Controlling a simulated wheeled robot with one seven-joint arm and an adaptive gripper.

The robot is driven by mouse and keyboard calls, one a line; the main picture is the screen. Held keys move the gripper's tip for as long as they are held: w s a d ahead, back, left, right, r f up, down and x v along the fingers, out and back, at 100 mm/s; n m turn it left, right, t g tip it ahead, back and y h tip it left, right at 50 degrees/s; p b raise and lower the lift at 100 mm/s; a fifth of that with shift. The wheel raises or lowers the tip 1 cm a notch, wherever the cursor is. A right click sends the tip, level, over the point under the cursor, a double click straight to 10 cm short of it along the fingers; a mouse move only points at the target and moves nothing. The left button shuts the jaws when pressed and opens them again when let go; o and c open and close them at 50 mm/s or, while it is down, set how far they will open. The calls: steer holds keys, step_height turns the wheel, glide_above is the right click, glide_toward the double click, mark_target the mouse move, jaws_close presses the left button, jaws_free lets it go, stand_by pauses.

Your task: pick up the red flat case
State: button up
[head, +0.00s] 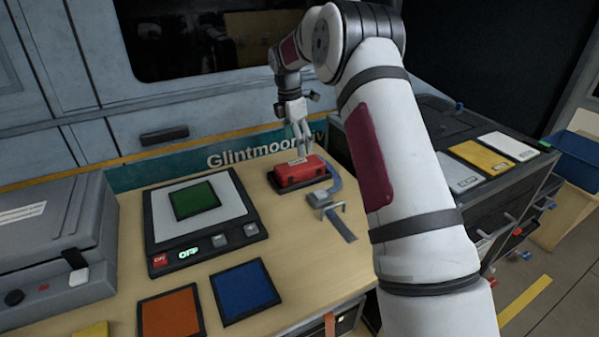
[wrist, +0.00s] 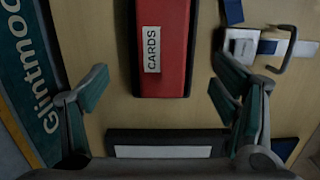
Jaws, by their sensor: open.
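The red flat case (head: 300,172) lies on the table near the wall, on or against a dark base. In the wrist view the case (wrist: 178,60) shows a white label reading CARDS, and its top end is cut off by the frame. My gripper (head: 302,147) is above the case in the head view, pointing down. In the wrist view my gripper (wrist: 160,90) is open and empty. Its fingers are spread wider than the case, one on each side. Whether the fingertips touch it cannot be told.
A metal clamp (head: 322,199) with a blue strip lies close by the case; it also shows in the wrist view (wrist: 243,45). A black-framed device (head: 158,216) with a green square stands to the left. Orange (head: 170,313) and blue (head: 244,290) squares lie in front.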

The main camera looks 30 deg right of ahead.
mark_target(300, 164)
steer(key=shift+s+d+f, duration=0.1)
steer(key=shift+d+f, duration=0.05)
steer(key=shift+f, duration=1.3)
steer(key=shift+d+f, duration=0.15)
steer(key=shift+f, duration=1.3)
steer(key=shift+s+d+f, duration=0.1)
steer(key=shift+d+f, duration=0.05)
steer(key=shift+f, duration=1.3)
steer(key=c, duration=1.2)
steer(key=shift+w, duration=0.1)
steer(key=c, duration=0.4)
steer(key=shift+o, duration=0.2)
steer(key=shift+r, duration=0.15)
